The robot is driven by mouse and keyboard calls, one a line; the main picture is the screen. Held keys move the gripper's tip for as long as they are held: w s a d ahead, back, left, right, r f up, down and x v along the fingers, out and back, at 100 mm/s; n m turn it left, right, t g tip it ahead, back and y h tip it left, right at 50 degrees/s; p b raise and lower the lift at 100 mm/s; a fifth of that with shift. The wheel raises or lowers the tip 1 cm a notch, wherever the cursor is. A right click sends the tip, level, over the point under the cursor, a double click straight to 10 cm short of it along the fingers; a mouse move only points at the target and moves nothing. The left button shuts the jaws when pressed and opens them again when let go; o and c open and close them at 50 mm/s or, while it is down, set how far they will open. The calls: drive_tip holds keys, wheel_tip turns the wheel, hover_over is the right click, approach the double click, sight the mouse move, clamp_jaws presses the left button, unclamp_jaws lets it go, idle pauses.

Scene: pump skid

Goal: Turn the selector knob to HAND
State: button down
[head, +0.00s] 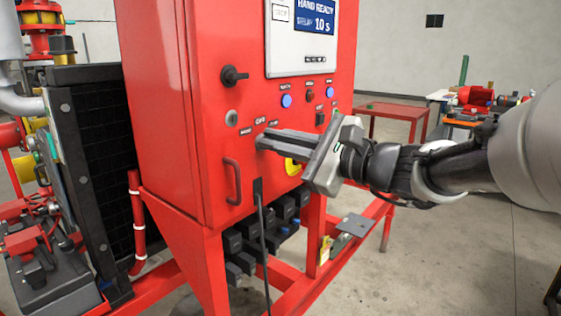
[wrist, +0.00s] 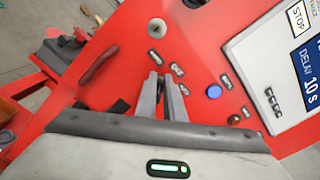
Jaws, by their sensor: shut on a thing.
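My gripper (head: 262,141) reaches in from the right to the front of the red control cabinet (head: 205,100). Its fingertips are at the panel, just below a small arc of labels (head: 260,121), where the selector knob sits. The knob itself is mostly hidden by the fingers. In the wrist view the two fingers (wrist: 161,78) are close together, with a dark bit between their tips, shut on the knob. Three small labels (wrist: 176,69) lie around the tips. I cannot tell which label the knob points to.
A black rotary handle (head: 233,75), blue button (head: 286,100), round lock (head: 232,118) and red door handle (head: 232,181) are nearby. A yellow-ringed part (head: 292,166) sits behind my gripper. A black cable (head: 262,230) hangs below.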

drive_tip(key=shift+f+n+b, duration=0.45)
drive_tip(key=shift+n+b, duration=0.35)
drive_tip(key=shift+b, duration=0.35)
drive_tip(key=c, duration=1.9)
unclamp_jaws()
drive_tip(key=shift+w+d, duration=0.1)
drive_tip(key=shift+o, duration=0.3)
drive_tip(key=shift+r, duration=0.15)
drive_tip(key=p+v, duration=0.1)
drive_tip(key=v, duration=1.6)
drive_tip(key=shift+s+p, duration=0.25)
drive_tip(key=shift+p, duration=0.1)
drive_tip(key=shift+d, duration=0.1)
